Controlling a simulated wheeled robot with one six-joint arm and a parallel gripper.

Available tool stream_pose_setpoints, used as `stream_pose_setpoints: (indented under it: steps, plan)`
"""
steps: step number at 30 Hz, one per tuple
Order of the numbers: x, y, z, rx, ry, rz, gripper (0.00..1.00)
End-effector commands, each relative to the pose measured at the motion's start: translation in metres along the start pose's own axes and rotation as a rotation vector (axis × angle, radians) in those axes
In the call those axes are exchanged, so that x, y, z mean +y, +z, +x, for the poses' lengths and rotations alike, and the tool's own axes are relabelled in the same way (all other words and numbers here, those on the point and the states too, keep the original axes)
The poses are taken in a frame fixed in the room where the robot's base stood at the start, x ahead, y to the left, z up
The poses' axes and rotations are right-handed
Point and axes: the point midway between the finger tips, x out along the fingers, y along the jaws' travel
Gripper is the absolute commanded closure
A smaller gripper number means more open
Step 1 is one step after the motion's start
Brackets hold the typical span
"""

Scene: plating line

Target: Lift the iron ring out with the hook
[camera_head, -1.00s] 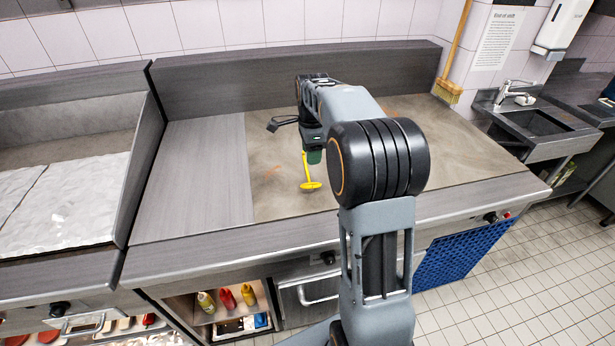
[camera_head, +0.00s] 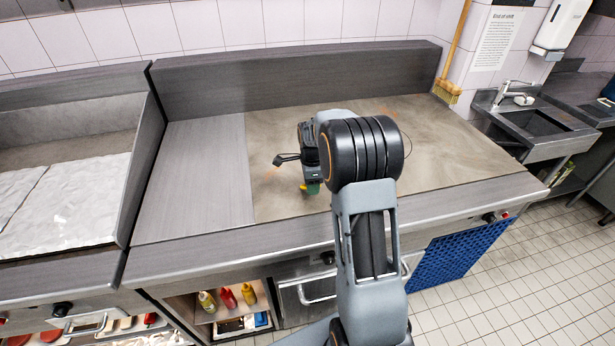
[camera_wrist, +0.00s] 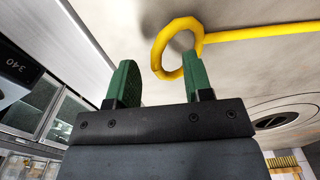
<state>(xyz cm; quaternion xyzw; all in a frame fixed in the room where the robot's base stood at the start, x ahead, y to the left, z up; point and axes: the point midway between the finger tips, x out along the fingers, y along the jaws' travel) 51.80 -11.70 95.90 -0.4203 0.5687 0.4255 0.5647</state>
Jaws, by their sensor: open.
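A yellow rod with a round loop at its end (camera_wrist: 159,44) shows in the wrist view; I cannot tell whether it is the hook. The loop is close to the right green finger of my gripper (camera_wrist: 158,82), which is open. Contact between them is unclear. In the head view my gripper (camera_head: 313,187) points down, low over the worktop, and only a small bit of yellow (camera_head: 303,188) shows beside its green fingertips. My arm hides the rest. I cannot make out the iron ring in either view.
A grey panel (camera_head: 195,170) lies at left. A raised back wall (camera_head: 290,75) closes the far side. A broom (camera_head: 449,85) and sink (camera_head: 537,122) are at right.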

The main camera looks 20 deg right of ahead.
Motion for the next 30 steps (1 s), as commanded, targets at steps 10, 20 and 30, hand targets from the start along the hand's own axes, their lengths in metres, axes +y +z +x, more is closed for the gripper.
stream_pose_setpoints:
  steps: [10,20,30]
  plan:
    - [0.0,0.0,0.019,0.0,-0.001,0.0,0.53]
    - [0.0,0.0,0.018,0.0,-0.002,0.0,0.74]
    - [0.0,0.0,0.018,0.0,-0.002,-0.001,1.0]
